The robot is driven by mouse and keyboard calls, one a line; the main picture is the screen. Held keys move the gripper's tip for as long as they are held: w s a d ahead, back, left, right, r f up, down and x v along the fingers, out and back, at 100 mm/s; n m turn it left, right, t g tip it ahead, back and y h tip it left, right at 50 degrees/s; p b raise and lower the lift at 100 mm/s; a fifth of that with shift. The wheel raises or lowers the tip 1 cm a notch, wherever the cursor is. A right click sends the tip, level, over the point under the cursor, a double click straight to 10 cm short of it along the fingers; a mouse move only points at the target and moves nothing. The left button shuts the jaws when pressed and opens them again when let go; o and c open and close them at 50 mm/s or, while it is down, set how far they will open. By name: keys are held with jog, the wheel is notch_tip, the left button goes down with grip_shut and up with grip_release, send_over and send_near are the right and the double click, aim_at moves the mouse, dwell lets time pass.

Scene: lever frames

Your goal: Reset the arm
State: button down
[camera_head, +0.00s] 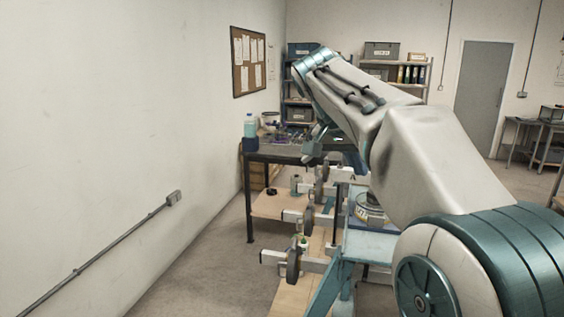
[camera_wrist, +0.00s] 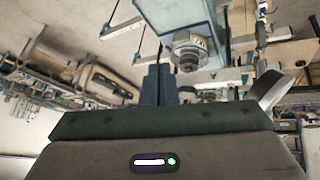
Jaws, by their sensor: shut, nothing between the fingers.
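My arm reaches across the right half of the head view, bent at a raised elbow. My gripper (camera_wrist: 159,84) shows in the wrist view as two dark fingers side by side, shut and empty. In the head view its fingertips cannot be made out clearly behind the arm. Lever frames with dark wheels (camera_head: 293,265) stand below and left of the arm, and part of them is hidden by it. In the wrist view a blue-grey frame with a round metal fitting (camera_wrist: 190,52) lies just beyond the fingers, apart from them as far as I can tell.
A dark workbench (camera_head: 290,150) with a bottle and small items stands against the left wall. Shelves with boxes (camera_head: 381,50) stand behind the arm. A grey door (camera_head: 482,95) is at the back right. Floor (camera_head: 205,265) is clear at the front left.

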jog(key=s+f+n+y+b, duration=0.2)
jog(key=s+f+n+y, duration=0.3)
jog(key=s+f, duration=1.9)
notch_tip(320, 180, down, 2)
jog(key=shift+f+n+y, duration=0.2)
jog(key=shift+n+y, duration=0.1)
jog(key=shift+n, duration=0.9)
dwell(1.4)
